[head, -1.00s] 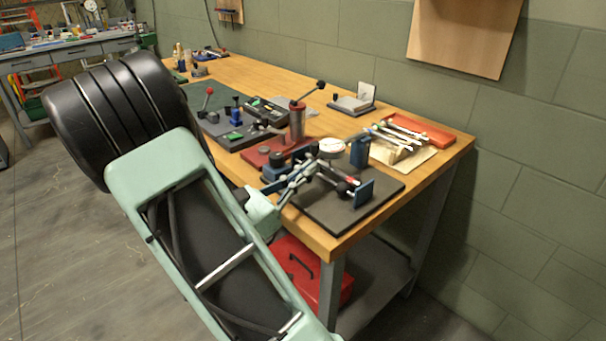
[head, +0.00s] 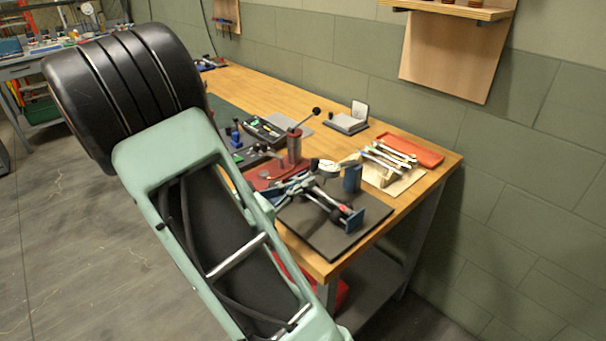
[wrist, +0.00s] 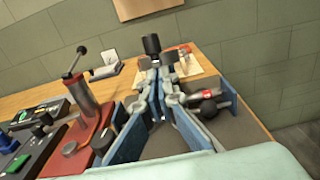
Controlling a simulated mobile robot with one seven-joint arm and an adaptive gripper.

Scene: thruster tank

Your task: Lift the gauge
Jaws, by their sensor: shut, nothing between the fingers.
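The gauge (head: 328,167) has a round pale dial and stands among dark and blue fixture parts on a black mat (head: 348,240) near the table's front corner. My gripper (head: 312,178) is just in front of the dial in the head view and covers part of it and its mount. In the wrist view my gripper (wrist: 160,70) points away toward the back of the table, its fingers together with nothing held. I cannot make out the dial there; the fingers hide what lies behind them. Whether the fingers touch the gauge cannot be told.
A red-based lever press (head: 294,148) stands left of the gauge. A blue block (head: 352,178) is close on its right. Wrenches (head: 388,157) and a red tray (head: 411,150) lie behind. Black control boxes (wrist: 42,117) are at the left. A wall bounds the back.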

